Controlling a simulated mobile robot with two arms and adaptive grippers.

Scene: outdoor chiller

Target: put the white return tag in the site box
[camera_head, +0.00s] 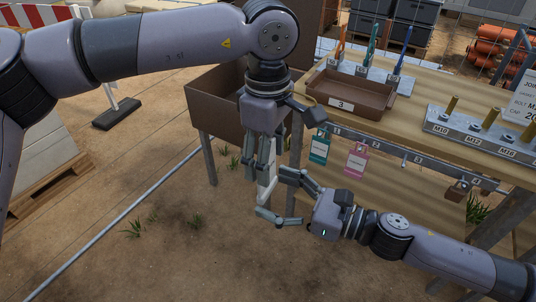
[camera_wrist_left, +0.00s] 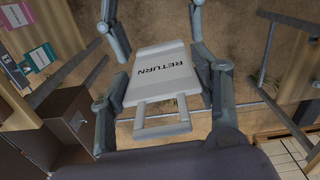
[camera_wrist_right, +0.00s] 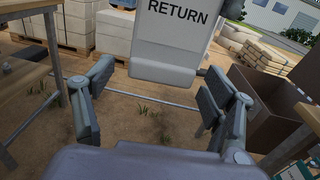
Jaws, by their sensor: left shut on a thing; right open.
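The white return tag (camera_head: 266,187) hangs below my left gripper (camera_head: 263,180), which is shut on it. The left wrist view shows the tag (camera_wrist_left: 160,75) lettered RETURN, with its open loop end towards that wrist. My right gripper (camera_head: 274,197) is open, with its fingers either side of the tag's lower part. In the right wrist view the tag (camera_wrist_right: 170,45) is just past the fingertips; contact cannot be told. A brown open-topped box (camera_head: 212,106), likely the site box, stands left of the bench. It also shows in the right wrist view (camera_wrist_right: 262,112); its inside is partly hidden by my left arm.
The wooden bench (camera_head: 425,107) holds a brown tray marked 3 (camera_head: 345,104) and a metal peg plate (camera_head: 470,133). A teal tag (camera_head: 319,149), a pink tag (camera_head: 356,162) and a padlock (camera_head: 457,190) hang from its front rail. Bare ground lies below the grippers.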

